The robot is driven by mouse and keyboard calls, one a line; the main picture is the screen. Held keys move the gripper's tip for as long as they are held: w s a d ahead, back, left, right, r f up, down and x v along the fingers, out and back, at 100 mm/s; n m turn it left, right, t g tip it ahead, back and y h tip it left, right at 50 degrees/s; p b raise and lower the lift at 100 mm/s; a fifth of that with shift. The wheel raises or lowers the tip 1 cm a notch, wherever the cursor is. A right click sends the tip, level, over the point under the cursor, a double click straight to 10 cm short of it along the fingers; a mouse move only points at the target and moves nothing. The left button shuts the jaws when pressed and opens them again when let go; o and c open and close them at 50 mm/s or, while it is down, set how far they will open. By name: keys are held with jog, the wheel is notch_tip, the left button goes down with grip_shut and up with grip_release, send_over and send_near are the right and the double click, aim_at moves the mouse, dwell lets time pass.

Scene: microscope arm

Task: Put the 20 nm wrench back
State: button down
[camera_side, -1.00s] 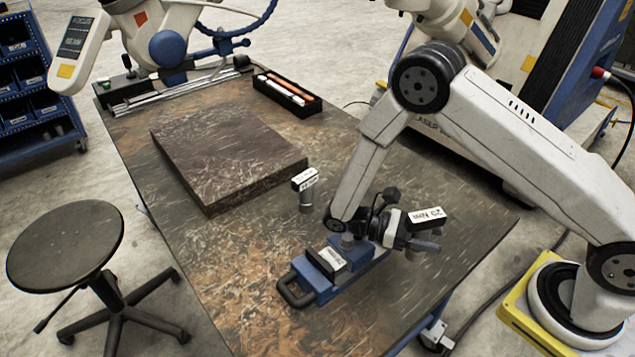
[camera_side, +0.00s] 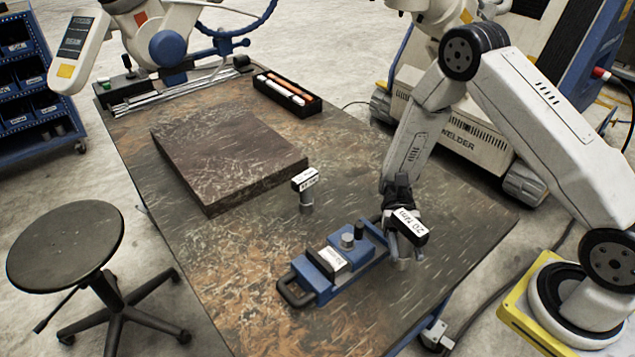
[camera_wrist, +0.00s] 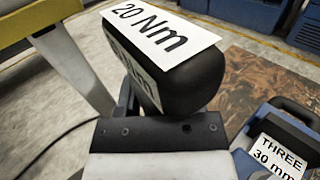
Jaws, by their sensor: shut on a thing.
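The 20 Nm wrench (camera_side: 411,226), with a black head and a white "20 Nm" label, is in my gripper (camera_side: 396,222) at the right of the blue fixture. My gripper is shut on it, and the fingertips are partly hidden behind the head. In the wrist view the wrench's head (camera_wrist: 165,70) fills the upper middle, its label facing up. I cannot tell whether its lower end touches the table. Another labelled tool (camera_side: 305,186) with a black head and a grey shaft stands upright on the table, left of my gripper.
A dark slab (camera_side: 225,155) and a black tray of rods (camera_side: 287,93) lie farther back. The table's right edge is near my gripper.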

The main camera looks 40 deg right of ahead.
jog(key=w+d+r+m+t+y, duration=0.1)
jog(key=w+d+m+t, duration=0.4)
jog(key=w+m+t, duration=0.3)
jog(key=w+d+r+m+t+y, duration=0.1)
jog(key=w+d+m+t, duration=0.5)
jog(key=t, duration=1)
jog(key=w+m+y, duration=0.1)
jog(key=m, duration=0.1)
jog(key=shift+w+d+r+m, duration=0.2)
jog(key=shift+w+r+m, duration=0.1)
jog(key=shift+w+r, duration=0.1)
jog(key=shift+w+d+f, duration=0.15)
jog(key=shift+w+f, duration=1.45)
jog(key=shift+w, duration=0.65)
jog(key=shift+w+d+f, duration=0.2)
jog(key=shift+w+f, duration=1.35)
jog(key=shift+w, duration=0.7)
jog(key=shift+w+d+f, duration=0.15)
jog(key=shift+w+f, duration=1.45)
jog(key=shift+w, duration=0.65)
